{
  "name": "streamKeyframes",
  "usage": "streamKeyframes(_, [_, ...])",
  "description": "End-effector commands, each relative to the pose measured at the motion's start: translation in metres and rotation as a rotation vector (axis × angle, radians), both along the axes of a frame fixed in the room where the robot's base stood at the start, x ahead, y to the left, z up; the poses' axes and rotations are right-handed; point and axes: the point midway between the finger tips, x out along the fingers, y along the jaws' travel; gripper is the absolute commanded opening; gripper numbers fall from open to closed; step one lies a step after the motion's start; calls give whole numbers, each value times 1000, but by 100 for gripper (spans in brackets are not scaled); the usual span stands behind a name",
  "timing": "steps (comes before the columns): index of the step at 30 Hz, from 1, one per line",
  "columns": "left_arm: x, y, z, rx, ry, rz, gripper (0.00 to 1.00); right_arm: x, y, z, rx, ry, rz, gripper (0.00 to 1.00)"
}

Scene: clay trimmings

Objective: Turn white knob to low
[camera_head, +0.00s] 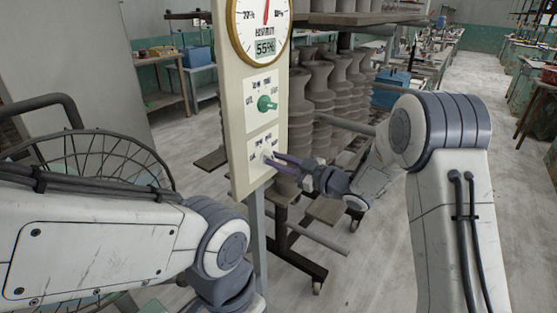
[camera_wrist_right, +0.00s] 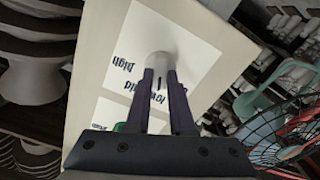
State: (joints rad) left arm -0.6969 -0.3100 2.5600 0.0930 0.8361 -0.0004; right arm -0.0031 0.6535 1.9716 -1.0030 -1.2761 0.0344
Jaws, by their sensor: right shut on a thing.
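The white knob (camera_head: 266,152) is on the lower white label of a tall cream panel (camera_head: 238,130). In the right wrist view the white knob (camera_wrist_right: 160,62) stands out from the label, between the two dark fingertips. My right gripper (camera_head: 275,157) reaches in from the right and is shut on the knob. The gripper also shows in the wrist view (camera_wrist_right: 160,76). The label words beside the knob, such as "mild" and "high", appear upside down there and are partly covered by the fingers. I cannot tell the knob's setting. My left gripper is out of view; only its arm shows.
A green knob (camera_head: 266,103) sits above on the same panel, under a round gauge (camera_head: 262,22) with a "55%" display. A rack of clay pots (camera_head: 316,90) stands close behind the panel.

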Motion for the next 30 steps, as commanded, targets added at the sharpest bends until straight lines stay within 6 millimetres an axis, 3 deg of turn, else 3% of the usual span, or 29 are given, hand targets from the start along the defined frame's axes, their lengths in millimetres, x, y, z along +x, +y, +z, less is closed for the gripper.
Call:
streamKeyframes(10, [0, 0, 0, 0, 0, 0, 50, -2, 0, -5, -3, 12, 4, 0])
streamKeyframes(11, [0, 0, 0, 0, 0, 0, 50, -2, 0, -5, -3, 12, 4, 25])
streamKeyframes(13, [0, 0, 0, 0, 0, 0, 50, -2, 0, -4, -3, 11, 3, 51])
streamKeyframes(23, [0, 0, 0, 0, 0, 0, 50, -1, -1, -2, -1, 6, 2, 51])
streamKeyframes(30, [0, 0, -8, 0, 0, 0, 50, -19, -27, -3, -1, 4, -3, 51])
